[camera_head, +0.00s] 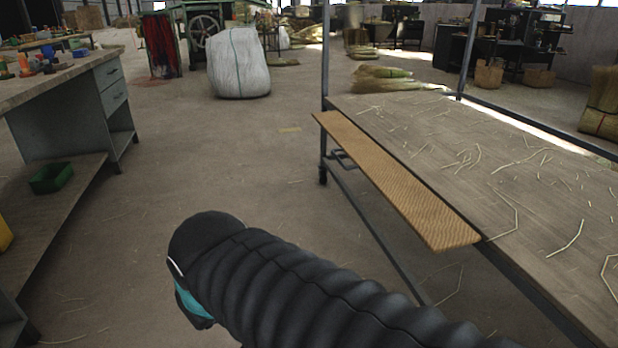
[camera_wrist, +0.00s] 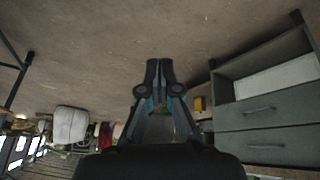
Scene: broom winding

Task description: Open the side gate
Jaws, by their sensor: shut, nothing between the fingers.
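A long tan, textured panel (camera_head: 395,180), which looks like the side gate, runs along the left edge of the worktable (camera_head: 480,150). It lies about level with the tabletop and sticks out over the floor. A small dark metal bracket (camera_head: 343,159) shows under its far end. My gripper (camera_wrist: 159,68) is shut and empty in the wrist view, over bare floor. The panel is not clearly seen in that view. In the head view my black-sleeved arm crosses the bottom, left of the panel and apart from it in the picture; the fingers are hidden there.
Upright metal posts (camera_head: 325,60) stand at the worktable's far corners. A grey bench with drawers (camera_head: 112,85) stands at the left; its drawers (camera_wrist: 262,112) also show in the wrist view. A white sack (camera_head: 238,65) stands farther back. The floor between bench and worktable is clear.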

